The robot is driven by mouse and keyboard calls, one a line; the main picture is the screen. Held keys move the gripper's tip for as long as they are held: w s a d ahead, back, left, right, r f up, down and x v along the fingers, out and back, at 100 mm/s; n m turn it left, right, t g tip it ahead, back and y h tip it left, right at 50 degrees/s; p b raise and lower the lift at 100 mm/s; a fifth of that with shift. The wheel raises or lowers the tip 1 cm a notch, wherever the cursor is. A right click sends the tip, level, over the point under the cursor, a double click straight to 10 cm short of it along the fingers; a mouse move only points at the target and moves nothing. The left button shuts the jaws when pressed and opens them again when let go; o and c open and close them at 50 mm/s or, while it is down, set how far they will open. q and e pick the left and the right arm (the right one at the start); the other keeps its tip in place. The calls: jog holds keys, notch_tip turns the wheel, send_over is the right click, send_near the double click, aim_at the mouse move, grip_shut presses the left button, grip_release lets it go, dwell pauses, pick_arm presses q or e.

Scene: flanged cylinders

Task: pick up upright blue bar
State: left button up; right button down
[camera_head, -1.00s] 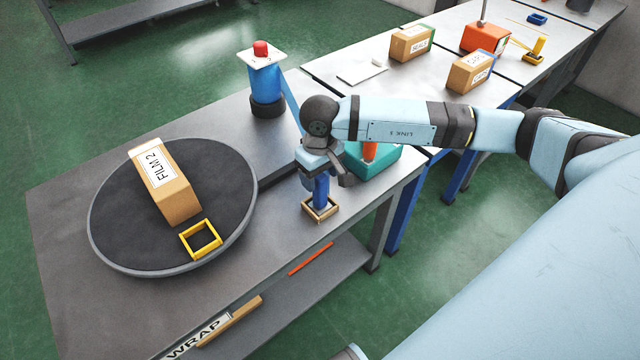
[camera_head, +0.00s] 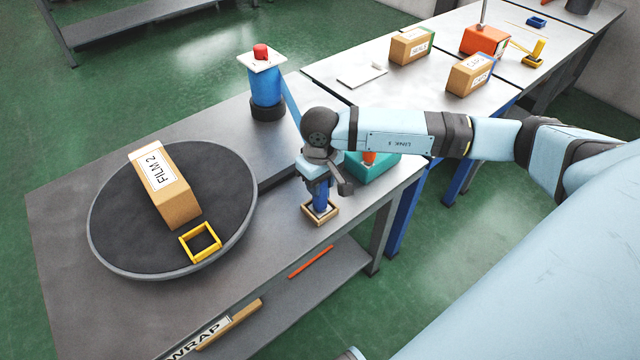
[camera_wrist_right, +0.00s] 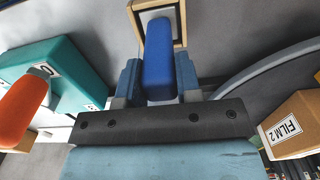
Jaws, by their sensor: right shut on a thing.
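The upright blue bar (camera_wrist_right: 159,55) stands between the fingers of my right gripper (camera_wrist_right: 158,80) in the right wrist view. The fingers are shut on it. In the head view the lower part of the bar (camera_head: 320,205) shows below my right gripper (camera_head: 319,192). Its foot is inside a square wooden frame (camera_head: 334,217) on the grey table; the frame also shows in the right wrist view (camera_wrist_right: 179,20). I cannot tell whether the bar touches the table inside the frame. My left gripper is not in view.
A round dark turntable (camera_head: 110,240) holds a box marked FILM 2 (camera_head: 177,203) and a yellow square frame (camera_head: 186,252). A blue cylinder (camera_head: 265,88) stands behind. A teal box (camera_head: 382,168) with an orange part (camera_head: 369,158) is close to my right gripper. The table's front edge is near.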

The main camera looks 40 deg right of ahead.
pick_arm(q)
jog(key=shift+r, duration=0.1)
pick_arm(e)
notch_tip(320, 180, up, 20)
dwell(0.5)
